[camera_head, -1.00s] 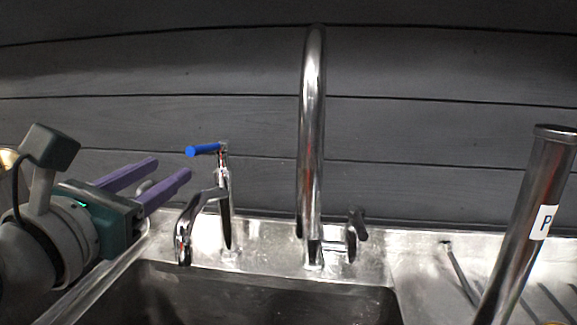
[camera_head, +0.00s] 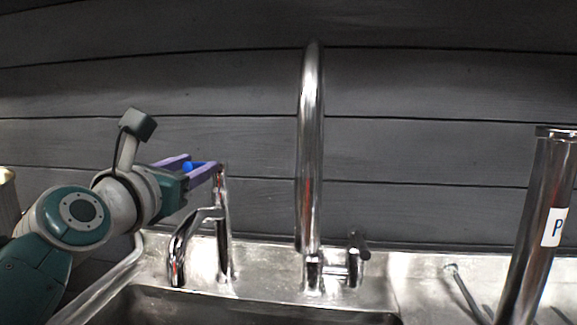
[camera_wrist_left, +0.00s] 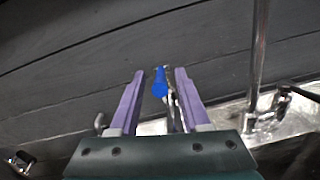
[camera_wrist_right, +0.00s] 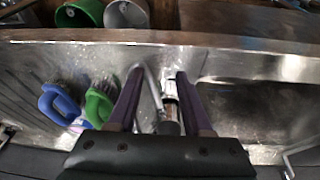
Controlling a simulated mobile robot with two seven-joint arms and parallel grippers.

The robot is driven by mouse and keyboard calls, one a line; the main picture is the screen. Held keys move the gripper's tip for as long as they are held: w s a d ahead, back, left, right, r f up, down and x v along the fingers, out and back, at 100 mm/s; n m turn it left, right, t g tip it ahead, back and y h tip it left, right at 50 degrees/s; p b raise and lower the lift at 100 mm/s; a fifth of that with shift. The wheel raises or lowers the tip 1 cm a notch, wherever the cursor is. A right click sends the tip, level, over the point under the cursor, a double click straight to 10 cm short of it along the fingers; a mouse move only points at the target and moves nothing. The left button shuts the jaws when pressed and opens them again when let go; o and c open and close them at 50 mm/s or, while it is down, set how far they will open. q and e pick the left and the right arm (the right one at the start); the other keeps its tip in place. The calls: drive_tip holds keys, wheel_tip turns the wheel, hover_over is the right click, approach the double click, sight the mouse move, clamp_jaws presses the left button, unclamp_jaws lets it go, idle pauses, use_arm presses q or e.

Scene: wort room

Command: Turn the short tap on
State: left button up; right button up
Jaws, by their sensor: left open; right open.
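The short tap (camera_head: 222,240) is chrome with a low curved spout and a blue lever handle (camera_head: 194,166) on top. It stands at the left of the sink's back ledge. My left gripper (camera_head: 203,165) is open at handle height, with purple fingers on both sides of the blue handle. In the left wrist view the blue handle (camera_wrist_left: 160,84) shows between the two fingers, with gaps on both sides. My right gripper (camera_wrist_right: 155,82) is open and out of the head view. In its own wrist view a metal tube shows between its fingers.
A tall chrome gooseneck tap (camera_head: 311,150) with a side lever stands right of the short tap. A dark metal pipe labelled P (camera_head: 540,220) rises at the right. A blue brush (camera_wrist_right: 60,104), a green brush (camera_wrist_right: 99,104) and cups (camera_wrist_right: 126,14) show in the right wrist view.

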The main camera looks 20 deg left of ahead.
use_arm(q)
drive_tip(key=shift+c, duration=0.2)
clamp_jaws()
idle(1.1)
